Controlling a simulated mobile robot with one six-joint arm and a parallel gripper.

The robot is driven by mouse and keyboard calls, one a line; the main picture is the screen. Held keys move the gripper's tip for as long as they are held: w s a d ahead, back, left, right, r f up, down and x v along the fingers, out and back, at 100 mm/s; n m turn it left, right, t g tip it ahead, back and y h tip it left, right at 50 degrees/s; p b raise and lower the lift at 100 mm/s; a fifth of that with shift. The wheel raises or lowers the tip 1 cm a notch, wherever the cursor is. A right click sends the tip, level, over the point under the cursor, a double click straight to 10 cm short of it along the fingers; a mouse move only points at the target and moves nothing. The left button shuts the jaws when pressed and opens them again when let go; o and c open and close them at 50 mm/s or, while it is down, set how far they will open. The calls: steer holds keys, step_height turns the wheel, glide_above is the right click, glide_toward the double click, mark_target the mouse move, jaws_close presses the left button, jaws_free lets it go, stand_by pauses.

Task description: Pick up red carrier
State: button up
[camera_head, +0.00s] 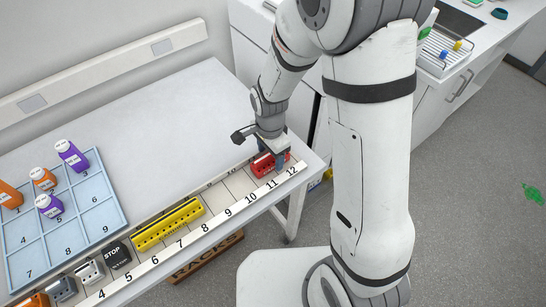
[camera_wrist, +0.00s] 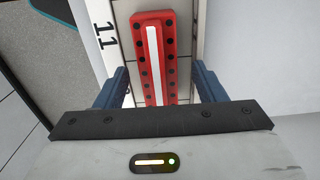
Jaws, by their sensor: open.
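The red carrier (camera_head: 264,167) lies in the numbered strip along the table's front edge, near the labels 11 and 12. In the wrist view the red carrier (camera_wrist: 154,50) is a long block with a white stripe and dark holes down both sides. My gripper (camera_head: 279,160) is at the carrier, pointing down. In the wrist view its blue fingers (camera_wrist: 160,88) stand apart, one on each side of the carrier, with gaps between. The carrier's near end is hidden behind the gripper body.
A yellow carrier (camera_head: 168,224) lies farther left in the same strip. A black STOP block (camera_head: 117,254) and grey blocks stand beyond it. A blue tray (camera_head: 107,213) with several purple and orange bottles is at left. The middle of the white table (camera_head: 140,120) is clear.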

steer(key=c, duration=1.1)
steer(key=shift+c, duration=0.2)
